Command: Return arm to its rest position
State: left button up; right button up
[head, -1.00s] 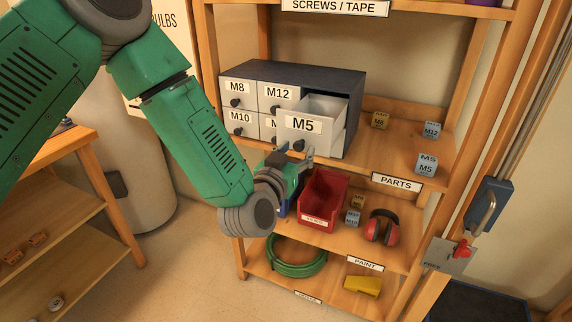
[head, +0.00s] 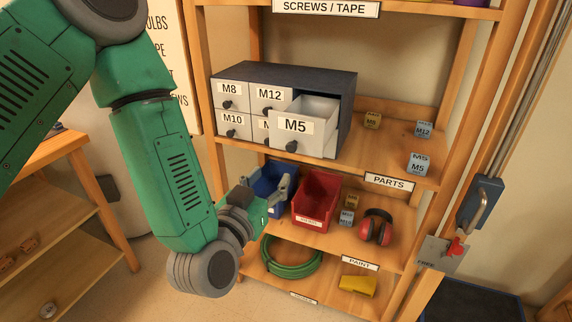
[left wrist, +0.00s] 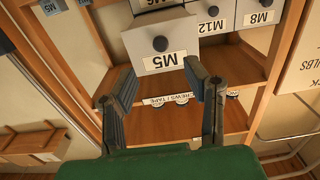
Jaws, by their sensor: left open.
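My left arm comes in from the left in the head view, and its gripper (head: 279,193) is in front of the blue bin, below the drawer cabinet. The gripper is open and empty. In the left wrist view its two fingers (left wrist: 165,100) stand wide apart with nothing between them. The M5 drawer (head: 297,127) is pulled out of the dark cabinet (head: 300,78); it also shows upside down in the left wrist view (left wrist: 165,45), beyond the fingertips. The gripper does not touch the drawer handle (head: 291,147). My right gripper is not in view.
A blue bin (head: 268,181) and a red bin (head: 317,198) stand on the shelf near the gripper. Red earmuffs (head: 376,229) and labelled blocks lie to the right. A green hose (head: 290,262) and a yellow object (head: 357,285) lie lower. A wooden shelf upright (head: 463,130) stands right.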

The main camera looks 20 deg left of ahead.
pick_arm(q)
jog(key=s+f+m+g+h, duration=0.1)
jog(key=s+f+g, duration=0.3)
jog(key=f, duration=0.5)
jog(key=s+f+g, duration=0.4)
jog(key=s+f, duration=0.1)
jog(key=f, duration=0.4)
jog(key=s+a+f+g, duration=0.2)
jog(key=s+f+g, duration=0.1)
jog(key=s, duration=0.3)
jog(key=s+a+f+g+y, duration=0.1)
jog(key=s+a+f+g, duration=0.2)
jog(key=s+f, duration=0.2)
jog(key=s+a+f+g, duration=0.2)
jog(key=s+f+g, duration=0.1)
jog(key=s, duration=0.5)
jog(key=shift+s+a+f+n+y, duration=0.15)
jog(key=shift+a+f+n+y, duration=0.15)
jog(key=shift+a+f+n, duration=0.1)
